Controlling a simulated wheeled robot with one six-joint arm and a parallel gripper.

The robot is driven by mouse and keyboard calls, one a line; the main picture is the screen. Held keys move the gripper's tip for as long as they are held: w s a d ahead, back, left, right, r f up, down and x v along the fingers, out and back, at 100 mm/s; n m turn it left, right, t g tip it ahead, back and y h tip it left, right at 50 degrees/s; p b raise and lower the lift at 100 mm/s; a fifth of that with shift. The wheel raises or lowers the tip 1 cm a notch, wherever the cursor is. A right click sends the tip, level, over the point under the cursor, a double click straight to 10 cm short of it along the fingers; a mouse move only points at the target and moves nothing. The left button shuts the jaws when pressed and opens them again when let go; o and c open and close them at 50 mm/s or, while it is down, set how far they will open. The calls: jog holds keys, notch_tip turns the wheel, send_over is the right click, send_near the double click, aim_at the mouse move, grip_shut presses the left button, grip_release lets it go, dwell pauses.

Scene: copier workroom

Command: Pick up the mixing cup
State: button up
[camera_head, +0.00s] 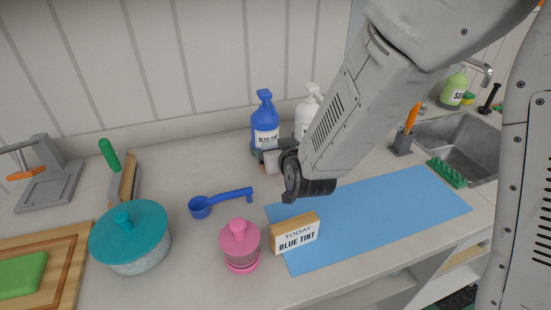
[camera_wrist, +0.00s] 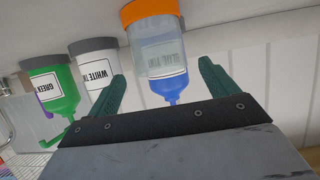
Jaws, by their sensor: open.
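In the wrist view, which is upside down, a clear cup with an orange base (camera_wrist: 152,42) stands in front of the blue tint bottle (camera_wrist: 170,90); I take it as the mixing cup. It lines up between the two green fingers of my gripper (camera_wrist: 161,72), which are apart and hold nothing. How far the cup is from the fingertips is unclear. In the head view my gripper (camera_head: 269,158) points at the blue bottle (camera_head: 265,122), and the cup is mostly hidden there.
A white bottle (camera_head: 306,108) stands right of the blue one. A blue scoop (camera_head: 222,202), teal-lidded bowl (camera_head: 132,242), pink-lidded jar (camera_head: 240,242) and a "TODAY BLUE TINT" sign (camera_head: 296,236) are nearer.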

aim_at(270, 145)
jog(key=x, duration=0.5)
jog(key=shift+w+a+f, duration=0.2)
jog(key=shift+f, duration=0.25)
jog(key=c, duration=1.2)
jog(key=shift+r, duration=0.1)
